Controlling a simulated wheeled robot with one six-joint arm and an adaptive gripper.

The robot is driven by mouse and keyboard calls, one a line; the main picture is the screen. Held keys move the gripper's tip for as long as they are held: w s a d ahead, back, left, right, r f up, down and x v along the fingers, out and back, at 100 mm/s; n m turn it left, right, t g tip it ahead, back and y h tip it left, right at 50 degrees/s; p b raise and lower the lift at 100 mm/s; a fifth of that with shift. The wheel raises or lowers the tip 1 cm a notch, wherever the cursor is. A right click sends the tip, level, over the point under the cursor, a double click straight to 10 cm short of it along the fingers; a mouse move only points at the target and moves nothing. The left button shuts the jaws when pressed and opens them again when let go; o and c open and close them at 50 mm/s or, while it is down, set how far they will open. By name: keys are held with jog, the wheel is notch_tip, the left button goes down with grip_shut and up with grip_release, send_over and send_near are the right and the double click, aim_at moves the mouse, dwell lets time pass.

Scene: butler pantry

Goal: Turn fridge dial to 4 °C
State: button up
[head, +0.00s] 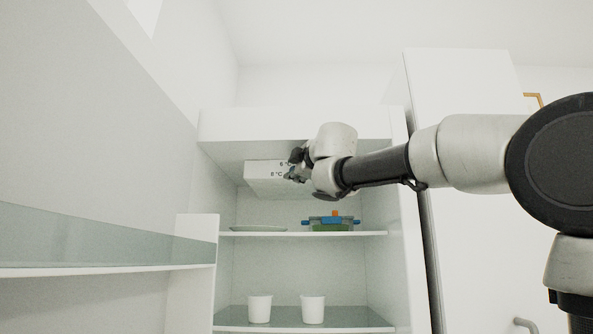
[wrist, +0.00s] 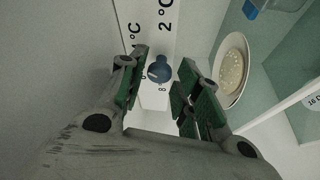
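The fridge dial (wrist: 160,70) is a small round blue knob on the white control box (wrist: 156,98) in the wrist view. A 2 °C label stands above it, a cut-off °C label is at upper left, and smaller marks are beside it. A pale mark shows on the knob, but its exact setting is hard to read. My gripper (wrist: 163,63) is open, with its green-padded fingers on either side of the dial and gaps visible. In the head view my gripper (head: 297,165) is at the control box (head: 265,187), hiding the dial; 6 °C and 8 °C labels show there.
The fridge is open. Its upper shelf (head: 280,234) holds a plate (head: 258,228) and a green container with blue clips (head: 331,224). Two white cups (head: 260,309) (head: 313,309) stand on the lower shelf. The open door with a shelf (head: 110,267) is at left.

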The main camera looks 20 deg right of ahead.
jog(key=s+f, duration=0.1)
jog(key=s, duration=1)
jog(key=shift+s+d, duration=0.35)
jog(key=shift+d, duration=0.05)
jog(key=s+d+f+m+g+h, duration=0.15)
jog(key=d+f+m+g, duration=0.3)
jog(key=f, duration=0.85)
jog(key=d+f+m+g+h, duration=0.25)
jog(key=d+f+m, duration=0.2)
jog(key=f, duration=0.85)
jog(key=s+d+f+m+g+y, duration=0.1)
jog(key=s+d+f+m+g, duration=0.1)
jog(key=s+f, duration=0.8)
jog(key=s+d+f+m+g+y, duration=0.1)
jog(key=s+d+f+m+g, duration=0.2)
jog(key=s+f, duration=0.7)
jog(key=shift+s+f+m+g+y, duration=0.25)
jog(key=shift+f+m+g, duration=1.05)
jog(key=shift+f, duration=1.8)
